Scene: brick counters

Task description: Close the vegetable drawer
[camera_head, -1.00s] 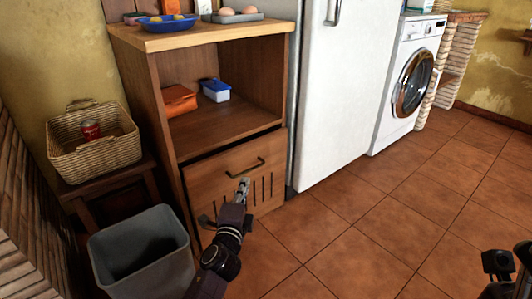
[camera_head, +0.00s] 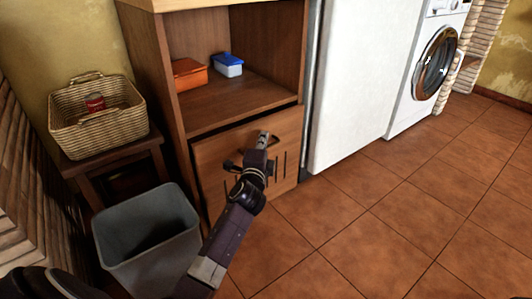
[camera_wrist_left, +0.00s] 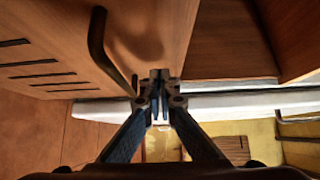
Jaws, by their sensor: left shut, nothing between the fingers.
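The vegetable drawer (camera_head: 215,166) is a wooden front with vertical slots, low in the wooden cabinet (camera_head: 170,80). A dark gap runs along its top edge; I cannot tell whether the front is flush. My left gripper (camera_head: 263,136) is shut and empty, in front of the drawer's upper part, and partly hides its dark handle (camera_head: 276,139). In the left wrist view the shut fingertips (camera_wrist_left: 160,76) are by the drawer front's edge, beside the handle (camera_wrist_left: 97,45); contact is unclear. The slotted front (camera_wrist_left: 50,55) fills the upper left. My right gripper is not in view.
A grey bin (camera_head: 150,235) stands left of my left arm. A wicker basket (camera_head: 98,125) with a red can (camera_head: 95,102) sits on a stool behind it. The white fridge (camera_head: 360,80) stands right of the cabinet. The tiled floor at right is clear.

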